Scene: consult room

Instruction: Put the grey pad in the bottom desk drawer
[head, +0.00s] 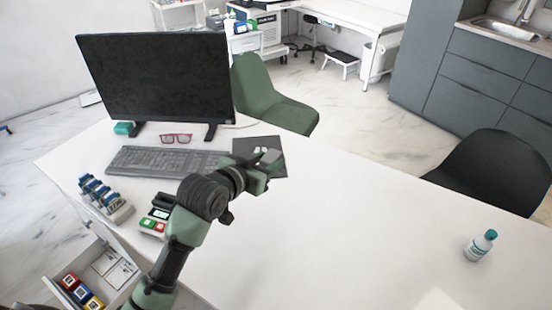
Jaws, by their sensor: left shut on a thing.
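The grey pad (240,146) is a thin dark square on the white desk, right of the keyboard. My left gripper (268,158) is over the pad and shut on it, covering part of its middle and right side. The pad looks level, and I cannot tell whether it is clear of the desk top. A desk drawer (127,282) stands open at the lower left, with small coloured boxes and white papers inside. I cannot tell from this view whether it is the bottom one. My right gripper is not in view.
The monitor (155,80), keyboard (165,162) and red glasses (176,138) are at the back left. A stamp rack (105,200) and a small device (155,222) stand near the left edge. A bottle (480,246) stands at right; the desk's middle is clear.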

